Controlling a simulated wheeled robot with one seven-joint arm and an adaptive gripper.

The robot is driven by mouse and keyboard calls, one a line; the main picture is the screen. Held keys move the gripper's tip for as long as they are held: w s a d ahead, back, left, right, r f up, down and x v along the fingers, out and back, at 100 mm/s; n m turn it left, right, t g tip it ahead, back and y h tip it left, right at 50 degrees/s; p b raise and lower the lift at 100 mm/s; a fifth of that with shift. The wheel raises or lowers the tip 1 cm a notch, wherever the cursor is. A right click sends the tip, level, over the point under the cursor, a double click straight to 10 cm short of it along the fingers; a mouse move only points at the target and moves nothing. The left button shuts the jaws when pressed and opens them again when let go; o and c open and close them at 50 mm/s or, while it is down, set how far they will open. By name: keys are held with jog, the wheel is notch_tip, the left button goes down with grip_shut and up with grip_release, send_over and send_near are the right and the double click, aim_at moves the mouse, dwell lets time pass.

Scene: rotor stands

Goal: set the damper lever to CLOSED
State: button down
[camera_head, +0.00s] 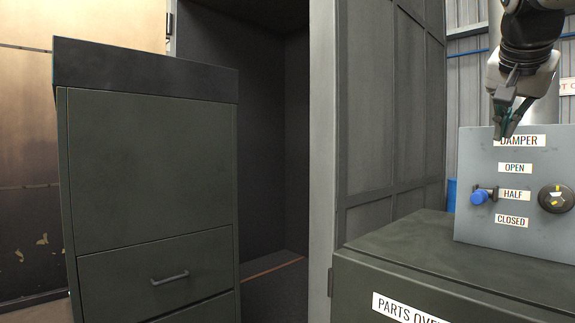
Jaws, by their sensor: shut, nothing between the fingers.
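The damper panel (475,222) is a grey upright plate at the right, labelled DAMPER, with OPEN, HALF and CLOSED labels from top to bottom. The damper lever (479,196) has a blue knob and sits level with the HALF label (513,195). The CLOSED label (512,221) is below it. My gripper (502,136) points down in front of the panel's top, partly over the DAMPER label. It is shut and empty, above and apart from the blue knob.
A black round dial (556,198) with yellow marks is on the panel right of the lever. The panel stands on a dark green cabinet (440,262). A drawer cabinet (150,180) stands at the left. Free space lies in front of the panel.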

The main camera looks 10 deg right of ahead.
send_over(481, 196)
jog(key=s+d, duration=0.2)
notch_tip(481, 196, down, 6)
jog(key=shift+w+a+f+p, duration=0.15)
jog(key=shift+w+f, duration=0.3)
jog(key=shift+f, duration=0.7)
jog(key=shift+w+d+f+p, duration=0.1)
jog(key=shift+w+f+p, duration=0.25)
jog(key=shift+f, duration=0.75)
jog(key=shift+w+a+f+b, duration=0.1)
jog(key=shift+b, duration=0.4)
